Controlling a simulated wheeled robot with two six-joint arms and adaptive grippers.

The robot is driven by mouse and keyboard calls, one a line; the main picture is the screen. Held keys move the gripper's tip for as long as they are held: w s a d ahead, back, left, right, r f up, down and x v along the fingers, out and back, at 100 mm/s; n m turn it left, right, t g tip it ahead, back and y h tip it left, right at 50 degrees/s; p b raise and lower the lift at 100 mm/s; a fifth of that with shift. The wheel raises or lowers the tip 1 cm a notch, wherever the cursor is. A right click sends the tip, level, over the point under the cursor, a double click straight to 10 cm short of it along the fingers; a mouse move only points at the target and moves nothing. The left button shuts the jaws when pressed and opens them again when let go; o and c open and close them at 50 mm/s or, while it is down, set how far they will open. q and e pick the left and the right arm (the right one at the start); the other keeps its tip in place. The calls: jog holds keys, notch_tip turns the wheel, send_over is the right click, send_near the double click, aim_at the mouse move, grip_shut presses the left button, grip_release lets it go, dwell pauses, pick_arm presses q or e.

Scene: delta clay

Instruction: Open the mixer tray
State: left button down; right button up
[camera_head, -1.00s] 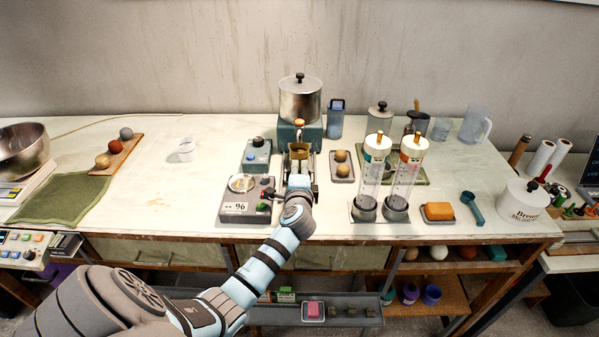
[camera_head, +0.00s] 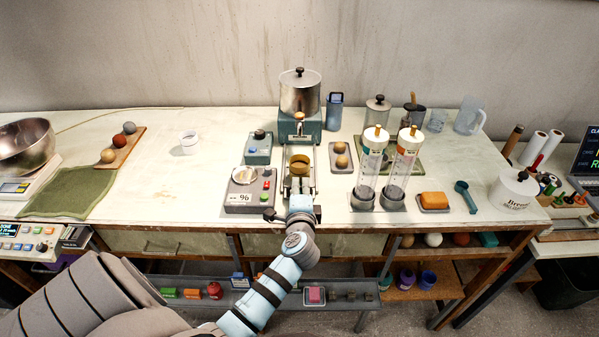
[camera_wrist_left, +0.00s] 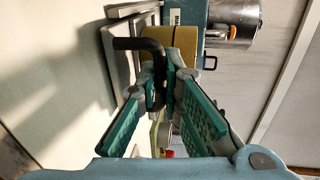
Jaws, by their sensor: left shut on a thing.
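The mixer (camera_head: 301,97) is a silver drum with a dark lid knob on a teal base at the back middle of the table. Its tray (camera_head: 313,177) sticks out from the base toward me and carries a brass-coloured cup (camera_head: 300,164). My left gripper (camera_head: 300,203) is at the tray's front end, near the table's front edge. In the left wrist view, its teal fingers (camera_wrist_left: 172,78) are closed on a black bent handle (camera_wrist_left: 152,47), with the yellow cup (camera_wrist_left: 185,45) just beyond. The fingers partly hide the handle. My right gripper is out of view.
A grey scale (camera_head: 243,197) stands close left of the tray, with a teal control box (camera_head: 258,148) behind it. A small plate with balls (camera_head: 341,157) and two clear cylinders (camera_head: 370,170) are to the right. The table's left middle is mostly clear.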

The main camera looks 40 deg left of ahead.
pick_arm(q)
jog(key=shift+w+a+f, duration=0.1)
jog(key=shift+f, duration=0.05)
jog(key=c, duration=2)
grip_release()
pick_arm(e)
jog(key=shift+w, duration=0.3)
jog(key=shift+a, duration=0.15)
pick_arm(q)
jog(key=v, duration=0.8)
jog(key=shift+w, duration=0.1)
jog(key=shift+a, duration=0.15)
